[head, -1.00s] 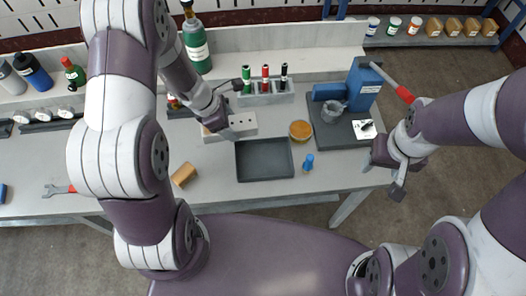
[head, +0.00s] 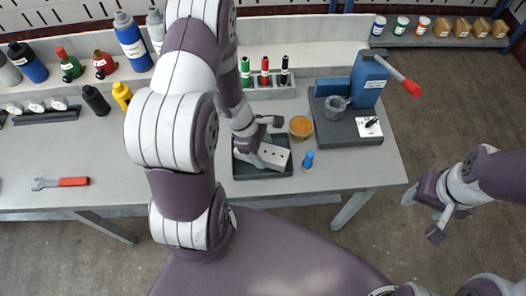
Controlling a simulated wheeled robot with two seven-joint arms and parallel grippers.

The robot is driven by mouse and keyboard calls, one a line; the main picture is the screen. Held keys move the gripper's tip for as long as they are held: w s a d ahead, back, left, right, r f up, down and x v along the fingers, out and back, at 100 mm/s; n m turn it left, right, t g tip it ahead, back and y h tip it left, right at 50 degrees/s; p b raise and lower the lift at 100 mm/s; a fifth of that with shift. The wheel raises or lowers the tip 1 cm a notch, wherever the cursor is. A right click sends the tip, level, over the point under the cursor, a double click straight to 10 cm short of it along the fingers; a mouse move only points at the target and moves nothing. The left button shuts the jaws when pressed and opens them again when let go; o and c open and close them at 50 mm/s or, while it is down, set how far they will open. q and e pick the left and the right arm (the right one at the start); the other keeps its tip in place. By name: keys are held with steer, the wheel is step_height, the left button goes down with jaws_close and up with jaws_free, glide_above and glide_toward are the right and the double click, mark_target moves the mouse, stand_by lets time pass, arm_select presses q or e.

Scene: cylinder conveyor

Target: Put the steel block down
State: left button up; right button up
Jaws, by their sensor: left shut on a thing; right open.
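The steel block (head: 275,158), pale grey with dark holes in it, is at the dark grey tray (head: 286,173) on the workbench. My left gripper (head: 262,142) is shut on the block from the left and above. The block lies within the tray's outline, at a slant; whether it touches the tray floor I cannot tell. My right gripper (head: 423,215) is open and empty, out past the bench's right end.
An amber jar (head: 301,127) and a blue small bottle (head: 308,160) stand right of the tray. A blue press (head: 367,82) with a red handle stands further right. A rack (head: 273,92) with coloured markers is behind. A wrench (head: 60,182) lies at the left.

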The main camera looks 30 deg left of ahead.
arm_select(q)
steer(key=shift+f, duration=0.1)
steer(key=shift+f, duration=0.2)
steer(key=o, duration=1.3)
steer(key=shift+o, duration=0.2)
steer(key=shift+r, duration=0.3)
steer(key=w+p+v, duration=0.1)
steer(key=p+v, duration=0.2)
steer(key=v, duration=0.9)
steer(key=s+d+r+m+y, duration=0.2)
steer(key=d+r+m, duration=0.1)
steer(key=m, duration=0.7)
steer(key=s+d+r+m+y, duration=0.2)
steer(key=r+m, duration=0.4)
steer(key=m, duration=0.4)
steer(key=shift+s+d+t, duration=0.3)
steer(key=shift+d+t, duration=0.1)
steer(key=shift+d, duration=0.45)
